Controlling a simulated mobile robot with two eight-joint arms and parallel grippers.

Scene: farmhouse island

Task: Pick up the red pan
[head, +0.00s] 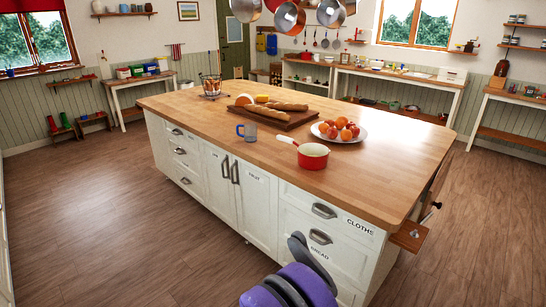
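The red pan (313,156) stands upright on the wooden top of the island, near its front edge and right of the middle. It is red outside with a pale inside. The pan looks empty. Only rounded purple and grey parts, likely of my own arm, show at the bottom, in front of the island and well below the pan.
On the island top (390,180) a blue mug (250,132) stands left of the pan. A white plate (357,138) of fruit is behind it to the right. A bread board (297,121) and wire basket (211,87) are farther back. The front right top is bare. Pots (290,18) hang above.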

